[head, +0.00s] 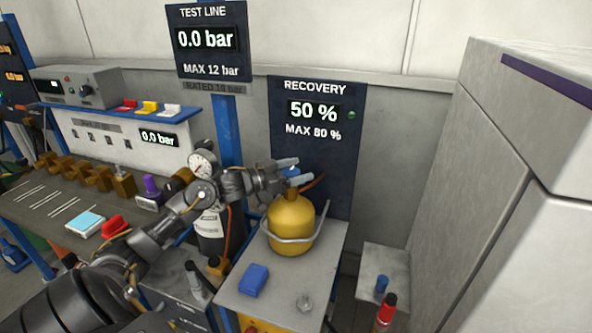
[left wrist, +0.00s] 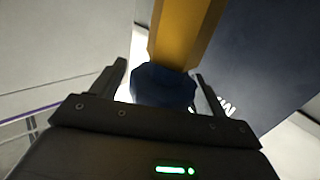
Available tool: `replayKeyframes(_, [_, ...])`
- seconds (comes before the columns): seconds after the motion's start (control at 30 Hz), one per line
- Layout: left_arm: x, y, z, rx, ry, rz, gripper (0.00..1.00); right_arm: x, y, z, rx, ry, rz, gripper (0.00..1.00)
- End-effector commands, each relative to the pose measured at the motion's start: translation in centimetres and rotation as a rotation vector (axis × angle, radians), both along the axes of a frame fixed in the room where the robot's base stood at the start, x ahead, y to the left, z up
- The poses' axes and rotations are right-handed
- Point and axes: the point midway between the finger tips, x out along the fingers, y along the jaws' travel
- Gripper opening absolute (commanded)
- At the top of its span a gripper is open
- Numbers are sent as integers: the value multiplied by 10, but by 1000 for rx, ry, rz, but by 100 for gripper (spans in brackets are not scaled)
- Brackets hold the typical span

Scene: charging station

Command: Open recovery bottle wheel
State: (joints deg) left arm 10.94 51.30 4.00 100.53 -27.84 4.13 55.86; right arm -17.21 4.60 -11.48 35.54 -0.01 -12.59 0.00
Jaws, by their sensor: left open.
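The recovery bottle (head: 291,224) is a yellow cylinder with a grey carrying ring, standing on a light grey cabinet top. Its blue wheel (head: 291,172) is at the top, partly covered by my left gripper. My left gripper (head: 295,171) reaches in from the left at the height of the wheel. In the left wrist view the dark blue wheel (left wrist: 163,85) sits between the two open fingers of my left gripper (left wrist: 163,82), with a yellow-orange part (left wrist: 185,32) behind it. Whether a finger touches the wheel I cannot tell. My right gripper is not in view.
The recovery panel (head: 318,130) behind the bottle reads 50 %, MAX 80 %. A blue block (head: 253,280) and a small grey fitting (head: 304,303) lie on the cabinet top (head: 277,286). A black cylinder (head: 210,234) stands left. A tall grey cabinet (head: 470,170) bounds the right.

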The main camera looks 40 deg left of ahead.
Motion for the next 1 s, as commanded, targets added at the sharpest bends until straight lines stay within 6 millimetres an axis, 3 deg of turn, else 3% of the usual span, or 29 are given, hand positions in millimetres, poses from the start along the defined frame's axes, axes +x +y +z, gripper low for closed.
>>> replayKeyframes(0.03, [0, 0, 0, 0, 0, 0, 73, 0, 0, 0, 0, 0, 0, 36])
replayKeyframes(0.37, [0, 0, 0, 0, 0, 0, 30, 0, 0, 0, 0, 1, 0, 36])
replayKeyframes(0.67, [0, 0, 1, -1, 3, 38, 30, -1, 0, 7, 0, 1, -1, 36])
replayKeyframes(1.0, [1, 3, 4, -8, 2, 264, 30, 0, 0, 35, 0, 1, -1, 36])
